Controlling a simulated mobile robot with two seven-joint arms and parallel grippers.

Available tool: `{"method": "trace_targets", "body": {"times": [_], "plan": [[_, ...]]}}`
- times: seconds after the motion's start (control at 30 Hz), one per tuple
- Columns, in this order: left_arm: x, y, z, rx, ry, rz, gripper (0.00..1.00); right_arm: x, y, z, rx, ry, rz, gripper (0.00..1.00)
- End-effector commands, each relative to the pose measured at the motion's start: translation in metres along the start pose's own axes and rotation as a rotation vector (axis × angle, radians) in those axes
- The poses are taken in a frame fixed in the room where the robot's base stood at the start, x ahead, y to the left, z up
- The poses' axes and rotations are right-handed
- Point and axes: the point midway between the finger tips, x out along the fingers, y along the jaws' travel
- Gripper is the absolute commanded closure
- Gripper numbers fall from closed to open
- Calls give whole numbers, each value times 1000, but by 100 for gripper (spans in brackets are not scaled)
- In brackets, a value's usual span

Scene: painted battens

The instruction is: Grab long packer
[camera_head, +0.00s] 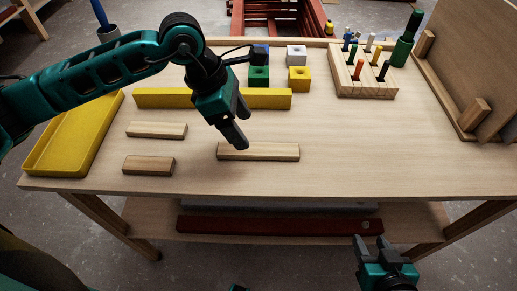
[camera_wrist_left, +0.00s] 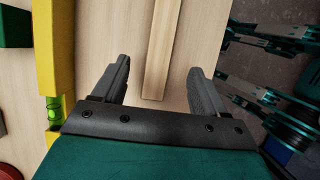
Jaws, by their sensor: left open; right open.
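The long packer (camera_head: 265,152) is a plain wooden strip lying flat near the middle front of the bench. In the left wrist view the packer (camera_wrist_left: 160,50) runs lengthwise, its near end between and slightly beyond my finger line. My left gripper (camera_head: 241,122) is open and empty, above the packer's left part. Its two fingers (camera_wrist_left: 160,78) point down on either side of the strip without visible contact. My right gripper (camera_head: 368,243) is open and empty, low in front of the bench's front edge. Two shorter wooden packers (camera_head: 156,130) (camera_head: 148,166) lie to the left.
A yellow spirit level (camera_head: 165,98) lies just behind the packer, close to my left gripper. A yellow tray (camera_head: 40,160) is at the left. Coloured blocks (camera_head: 299,78) and a pegged wooden block (camera_head: 362,88) stand behind. The bench's right front is clear.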

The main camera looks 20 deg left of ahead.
Motion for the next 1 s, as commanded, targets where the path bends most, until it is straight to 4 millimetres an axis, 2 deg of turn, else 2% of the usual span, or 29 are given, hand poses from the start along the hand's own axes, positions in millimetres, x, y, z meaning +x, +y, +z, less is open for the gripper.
{"method": "trace_targets", "body": {"times": [0.1,0.33,0.6,0.83,1.0], "plan": [[13,0,1,0,-1,-1,28,1,-1,0,1,0,-1,54],[28,-1,0,-1,-1,-2,28,1,-1,-2,2,6,-2,54],[66,-1,0,-1,-3,-2,28,3,-2,-2,6,8,-3,54],[69,-1,0,1,-2,0,28,2,-2,-3,6,10,-4,54],[69,-1,0,0,-2,0,43,2,-3,-3,6,10,-4,54]]}}
